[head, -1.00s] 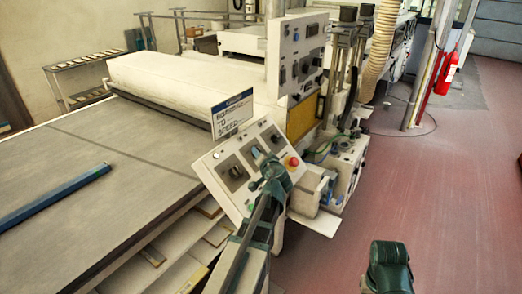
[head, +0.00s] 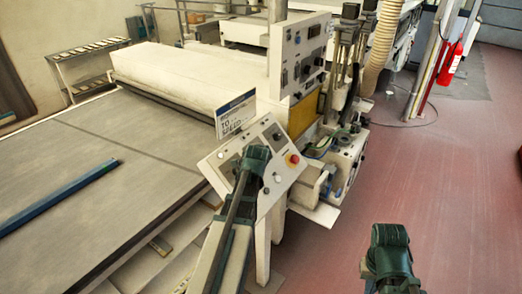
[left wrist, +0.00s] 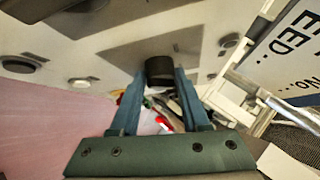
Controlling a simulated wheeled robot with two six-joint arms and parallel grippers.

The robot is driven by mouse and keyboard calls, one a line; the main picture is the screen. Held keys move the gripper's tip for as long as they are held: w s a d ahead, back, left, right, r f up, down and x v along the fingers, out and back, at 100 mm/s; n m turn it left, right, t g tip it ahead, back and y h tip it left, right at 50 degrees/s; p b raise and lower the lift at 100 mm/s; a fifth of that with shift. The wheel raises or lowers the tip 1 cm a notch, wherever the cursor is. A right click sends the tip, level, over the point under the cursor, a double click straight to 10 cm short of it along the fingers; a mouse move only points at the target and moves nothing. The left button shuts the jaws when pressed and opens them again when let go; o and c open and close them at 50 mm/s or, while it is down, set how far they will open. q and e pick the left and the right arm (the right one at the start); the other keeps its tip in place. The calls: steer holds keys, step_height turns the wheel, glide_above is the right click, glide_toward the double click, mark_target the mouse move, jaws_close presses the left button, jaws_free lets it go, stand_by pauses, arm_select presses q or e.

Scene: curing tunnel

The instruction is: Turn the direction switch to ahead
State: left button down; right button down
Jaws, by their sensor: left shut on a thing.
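The slanted white control panel (head: 288,174) stands at the right corner of the machine's bed. It carries switches, small buttons and a red button (head: 294,159). My left gripper (head: 253,160) is over the middle of the panel and hides part of it. In the left wrist view, its two fingers (left wrist: 160,82) are shut on a black switch knob (left wrist: 159,69) on a dark grey plate (left wrist: 195,42). No label by this knob is readable, so I cannot tell its setting. My right gripper (head: 390,250) is low over the red floor, apart from everything; its fingers are not clear.
A sign (head: 235,114) stands just behind the panel, and its edge shows close to the left gripper in the wrist view. An upright control box (head: 297,55) stands farther back. A blue bar (head: 60,197) lies on the grey bed (head: 150,160). Red floor at right is open.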

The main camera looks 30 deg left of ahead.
arm_select(q)
steer(key=shift+a, duration=0.1)
arm_select(e)
steer(key=shift+r, duration=0.15)
arm_select(q)
steer(key=shift+c, duration=1.9)
jaws_free()
